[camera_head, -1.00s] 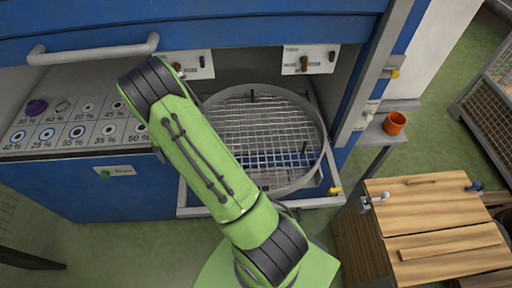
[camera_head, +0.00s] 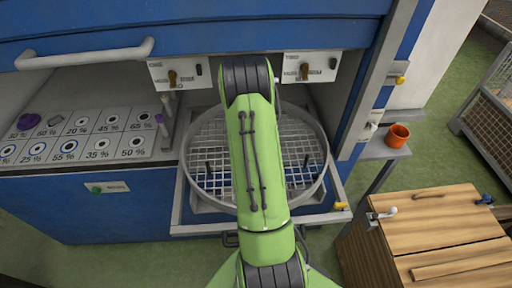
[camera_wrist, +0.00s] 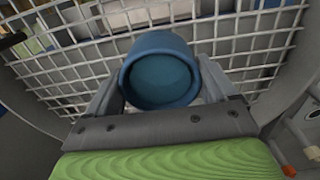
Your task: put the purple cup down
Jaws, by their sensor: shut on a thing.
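My gripper (camera_wrist: 160,88) is shut on a cup in the wrist view. This cup (camera_wrist: 160,70) looks teal-blue, not purple, and I look into its open mouth. One finger is on each side of it. Wire mesh shows behind the cup; I cannot tell whether the cup touches it. In the head view my arm hides the gripper and held cup. A small purple object (camera_head: 29,121), perhaps a cup, sits on the marked panel (camera_head: 145,172) at the left, by the 30 % label.
A round mesh turntable (camera_head: 203,145) with upright pegs fills the blue cabinet's opening. An orange cup (camera_head: 398,135) stands on a side shelf at the right. A wooden cabinet (camera_head: 440,225) stands front right.

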